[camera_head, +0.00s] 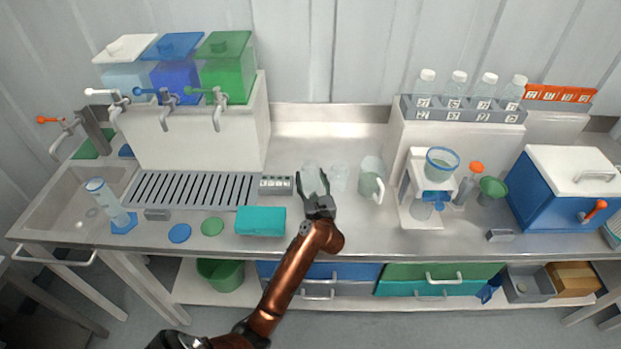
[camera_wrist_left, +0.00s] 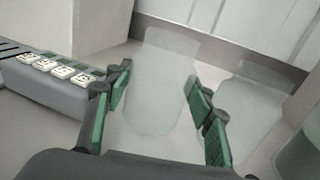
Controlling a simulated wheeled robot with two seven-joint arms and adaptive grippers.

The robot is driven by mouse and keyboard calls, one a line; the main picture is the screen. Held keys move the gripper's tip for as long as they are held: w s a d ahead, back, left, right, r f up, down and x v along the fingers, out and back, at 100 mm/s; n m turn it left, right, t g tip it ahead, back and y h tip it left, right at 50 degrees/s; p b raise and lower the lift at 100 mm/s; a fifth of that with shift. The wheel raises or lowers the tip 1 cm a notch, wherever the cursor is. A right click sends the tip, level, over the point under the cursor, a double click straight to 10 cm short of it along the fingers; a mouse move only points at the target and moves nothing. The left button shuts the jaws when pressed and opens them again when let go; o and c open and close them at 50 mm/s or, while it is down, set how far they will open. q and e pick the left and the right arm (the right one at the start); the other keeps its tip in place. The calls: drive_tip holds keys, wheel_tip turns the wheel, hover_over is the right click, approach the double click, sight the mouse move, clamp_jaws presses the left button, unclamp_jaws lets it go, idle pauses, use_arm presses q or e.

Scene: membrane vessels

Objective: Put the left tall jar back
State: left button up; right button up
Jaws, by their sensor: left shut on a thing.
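The left tall jar (camera_wrist_left: 160,72) is pale and see-through, and stands between my left gripper's green-padded fingers in the left wrist view. My left gripper (camera_head: 313,183) is shut on it above the middle of the steel counter. The jar (camera_head: 310,173) is faint in the head view. I cannot tell whether its base touches the counter. A second clear jar (camera_wrist_left: 248,108) is just to the right, apart from the held one; in the head view it also shows faintly (camera_head: 340,176). My right gripper is not in view.
A grey block with white labelled tiles (camera_head: 276,185) is close on the left. A clear jug (camera_head: 372,180) stands to the right. A teal box (camera_head: 261,221) lies at the front left. A white dispenser stand (camera_head: 190,140) and a bottle rack (camera_head: 463,112) rise behind.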

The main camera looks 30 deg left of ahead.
use_arm(q)
drive_tip(key=shift+f, duration=0.2)
drive_tip(key=o, duration=0.9)
drive_tip(key=shift+o, duration=0.2)
drive_tip(key=shift+r, duration=0.2)
drive_tip(key=p+v, duration=0.1)
drive_tip(key=v, duration=1.1)
